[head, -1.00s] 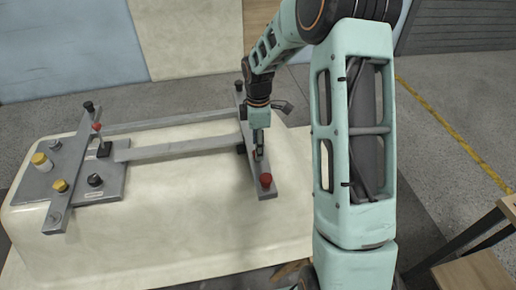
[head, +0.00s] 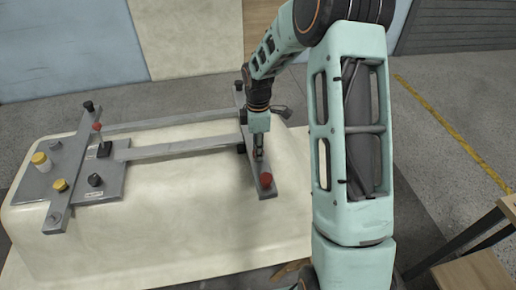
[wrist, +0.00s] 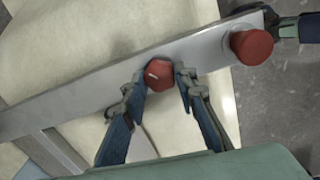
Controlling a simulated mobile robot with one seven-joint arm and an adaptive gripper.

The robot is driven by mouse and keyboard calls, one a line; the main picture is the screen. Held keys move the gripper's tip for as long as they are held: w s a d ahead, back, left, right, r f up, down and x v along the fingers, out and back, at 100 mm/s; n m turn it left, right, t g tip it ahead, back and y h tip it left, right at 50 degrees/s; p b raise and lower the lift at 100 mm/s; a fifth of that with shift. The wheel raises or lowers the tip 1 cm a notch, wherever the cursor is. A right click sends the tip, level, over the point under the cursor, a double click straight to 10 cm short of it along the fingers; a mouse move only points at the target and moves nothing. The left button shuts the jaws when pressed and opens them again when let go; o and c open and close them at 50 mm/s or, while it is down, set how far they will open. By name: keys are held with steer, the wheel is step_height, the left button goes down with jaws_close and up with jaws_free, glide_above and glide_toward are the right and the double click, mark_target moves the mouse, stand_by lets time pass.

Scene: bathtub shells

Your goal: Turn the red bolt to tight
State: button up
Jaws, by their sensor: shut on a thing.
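The red bolt (wrist: 158,75) shows in the wrist view as a small six-sided head with a pale mark on it. It sits on a grey metal bar (wrist: 105,91). The two fingertips of my gripper (wrist: 161,72) are on either side of the bolt head and shut on it. In the head view my gripper (head: 258,154) points down at the right-hand cross bar (head: 268,191), and its fingers mostly hide the bolt.
A larger round red knob (wrist: 251,46) stands on the same bar, close to the bolt; it also shows in the head view (head: 266,180). A plate (head: 113,185) with yellow and black knobs lies at the left of the cream tub shell (head: 200,220).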

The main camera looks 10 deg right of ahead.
steer(key=m+b, duration=0.2)
steer(key=m, duration=0.4)
steer(key=shift+m, duration=0.3)
steer(key=m+b, duration=0.1)
steer(key=m, duration=1.1)
steer(key=shift+m+b, duration=0.4)
steer(key=m, duration=0.6)
steer(key=shift+p, duration=0.3)
steer(key=shift+m, duration=0.3)
steer(key=o, duration=1.2)
steer(key=shift+c, duration=0.2)
